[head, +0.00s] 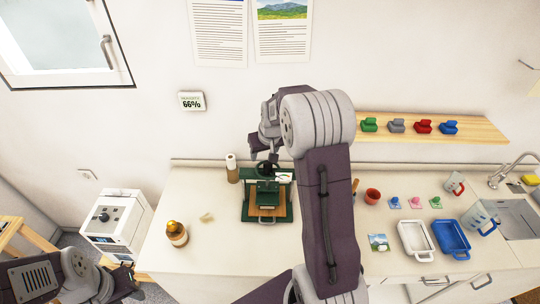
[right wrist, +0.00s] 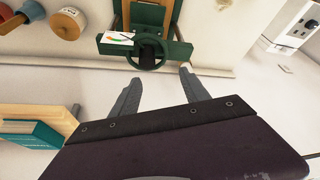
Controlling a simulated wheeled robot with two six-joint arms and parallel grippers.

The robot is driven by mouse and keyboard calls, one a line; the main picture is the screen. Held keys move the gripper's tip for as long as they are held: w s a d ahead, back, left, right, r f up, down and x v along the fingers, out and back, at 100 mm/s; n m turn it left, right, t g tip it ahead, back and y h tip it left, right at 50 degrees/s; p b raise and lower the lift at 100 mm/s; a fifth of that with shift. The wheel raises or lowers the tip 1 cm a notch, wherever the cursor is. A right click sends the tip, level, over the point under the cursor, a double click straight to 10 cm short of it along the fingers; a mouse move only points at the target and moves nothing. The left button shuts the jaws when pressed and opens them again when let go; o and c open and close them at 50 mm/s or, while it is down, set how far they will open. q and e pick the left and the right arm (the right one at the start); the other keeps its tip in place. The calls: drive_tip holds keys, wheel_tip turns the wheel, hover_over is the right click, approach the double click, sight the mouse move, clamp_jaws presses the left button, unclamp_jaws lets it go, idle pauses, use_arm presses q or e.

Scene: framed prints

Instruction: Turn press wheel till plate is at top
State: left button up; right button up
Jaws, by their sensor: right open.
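The green press (head: 268,200) stands on the counter, with a wooden bed at its front. Its dark wheel (head: 262,169) is at the top, partly covered by my right arm. In the right wrist view the wheel (right wrist: 134,52) is a dark green ring on the press's crossbar. My right gripper (right wrist: 161,76) is open and empty, its two fingers pointing at the wheel but apart from it. I cannot clearly tell how high the plate sits. My left gripper (head: 128,281) is low at the left, away from the press; its jaws are unclear.
A red cup (head: 372,196), a white tray (head: 416,240) and a blue tray (head: 451,238) are to the right. A wooden shelf (head: 485,131) hangs behind.

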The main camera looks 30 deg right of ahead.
sight(268, 163)
drive_tip(key=f+p, duration=0.1)
drive_tip(key=d+f, duration=0.1)
drive_tip(key=f, duration=0.1)
drive_tip(key=w+d+f+p, duration=0.1)
drive_tip(key=f, duration=0.1)
drive_tip(key=shift+d+p, duration=0.15)
drive_tip(key=shift+p, duration=0.2)
drive_tip(key=x, duration=0.3)
drive_tip(key=shift+d+r+p, duration=0.1)
drive_tip(key=shift+p, duration=0.3)
drive_tip(key=shift+d+f, duration=0.35)
drive_tip(key=shift+f, duration=0.05)
drive_tip(key=shift+a, duration=0.25)
drive_tip(key=c, duration=0.9)
clamp_jaws()
use_arm(q)
drive_tip(key=r, duration=0.1)
drive_tip(key=d+r, duration=0.1)
drive_tip(key=r, duration=0.2)
drive_tip(key=shift+s+d+r, duration=0.2)
drive_tip(key=shift+s+r, duration=0.05)
drive_tip(key=shift+s, duration=0.15)
